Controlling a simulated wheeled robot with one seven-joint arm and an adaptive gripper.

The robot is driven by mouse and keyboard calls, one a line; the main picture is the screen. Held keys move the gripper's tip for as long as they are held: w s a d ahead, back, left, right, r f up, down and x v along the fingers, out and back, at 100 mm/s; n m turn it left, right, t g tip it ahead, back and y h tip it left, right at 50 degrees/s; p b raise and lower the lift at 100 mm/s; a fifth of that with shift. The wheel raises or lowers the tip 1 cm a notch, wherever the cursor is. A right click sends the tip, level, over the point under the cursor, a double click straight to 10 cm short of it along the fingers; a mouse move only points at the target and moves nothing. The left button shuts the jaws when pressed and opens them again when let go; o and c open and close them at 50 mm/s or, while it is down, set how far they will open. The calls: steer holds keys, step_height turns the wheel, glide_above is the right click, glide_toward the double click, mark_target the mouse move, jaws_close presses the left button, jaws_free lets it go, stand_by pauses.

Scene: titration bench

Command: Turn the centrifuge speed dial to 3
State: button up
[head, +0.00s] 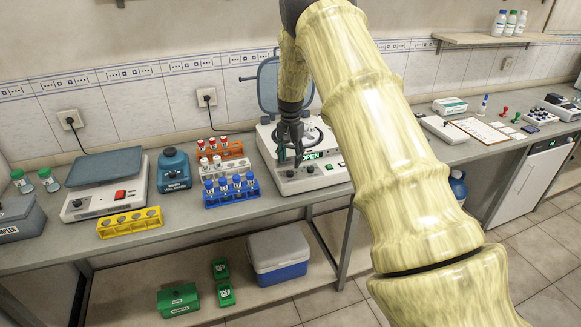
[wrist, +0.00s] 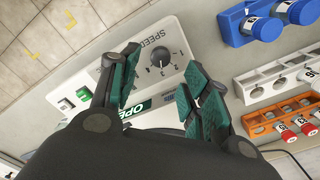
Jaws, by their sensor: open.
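The centrifuge (head: 322,180) is a pale box on the bench with its blue-grey lid (head: 268,88) raised. Its front panel (wrist: 182,40) fills the upper middle of the wrist view. The speed dial (wrist: 160,60) is a dark round knob there, under the word SPEED and beside a ring of small numbers. I cannot tell which number it points to. My gripper (wrist: 162,88) is open and empty, its green-padded fingers spread toward the panel with the dial between and beyond their tips. No contact shows. In the head view my gripper (head: 290,152) hangs in front of the centrifuge.
A green OPEN display (head: 310,155) and rocker switches (wrist: 75,98) share the panel. A blue tube rack (head: 232,196) stands close to the left of the centrifuge, with white and orange racks (head: 221,150) behind it.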

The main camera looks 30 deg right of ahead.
mark_target(291, 171)
step_height(291, 171, up, 6)
steer(key=shift+r, duration=0.25)
stand_by(0.5)
